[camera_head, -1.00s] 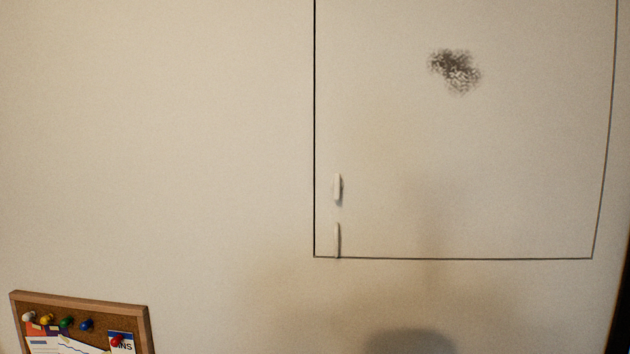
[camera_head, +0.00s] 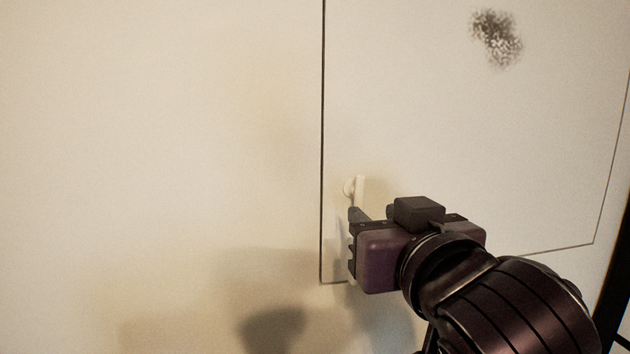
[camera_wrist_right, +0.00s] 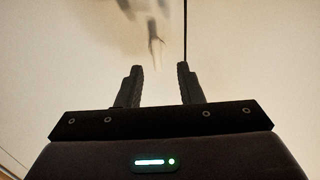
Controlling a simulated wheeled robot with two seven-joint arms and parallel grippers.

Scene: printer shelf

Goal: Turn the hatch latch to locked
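The hatch (camera_head: 450,130) is a pale panel outlined by a thin dark seam in the wall. The white latch (camera_head: 359,187) is near its lower left corner, with its visible upper part upright and its lower part hidden by my right gripper (camera_head: 352,236). The gripper is just below and in front of the latch. In the right wrist view, the two dark fingers (camera_wrist_right: 160,70) stand apart with nothing between them. A blurred white piece (camera_wrist_right: 156,50), likely part of the latch, is just beyond the fingertips. My left gripper is out of view.
A dark smudge (camera_head: 497,38) marks the upper part of the hatch. The wall (camera_head: 150,130) left of the hatch is bare. A dark upright edge (camera_head: 613,270) stands at the far right.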

